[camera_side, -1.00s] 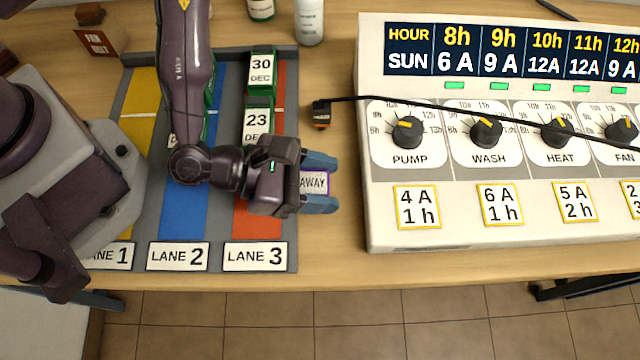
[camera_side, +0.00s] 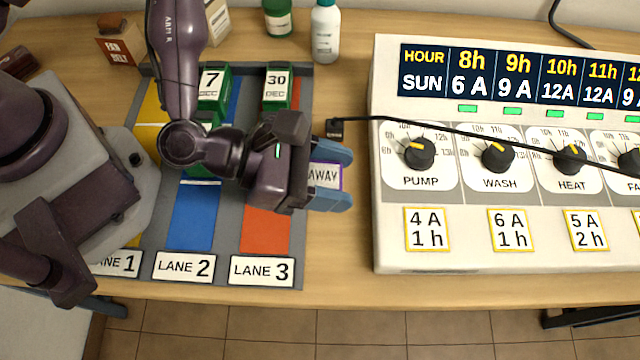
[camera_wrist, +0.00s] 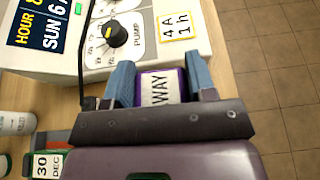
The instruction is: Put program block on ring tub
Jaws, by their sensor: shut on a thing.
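My gripper (camera_side: 348,176) is shut on a white block with purple edges (camera_side: 325,176), whose label shows "AWAY". I cannot tell from the label whether this is the program block. The block sits between my blue fingers beside the right edge of the lane 3 strip, left of the dial panel. In the wrist view the block (camera_wrist: 160,88) shows "WAY" between the fingers, with the panel beyond. I cannot make out a ring tub in either view.
The dial panel (camera_side: 390,225) fills the right side. A black cable plug (camera_side: 335,128) lies behind my gripper. Green date blocks, including "30 DEC" (camera_side: 277,85), stand on the lane board (camera_side: 298,240). A white bottle (camera_side: 325,35) and a "FAN BELT" box (camera_side: 121,46) stand behind.

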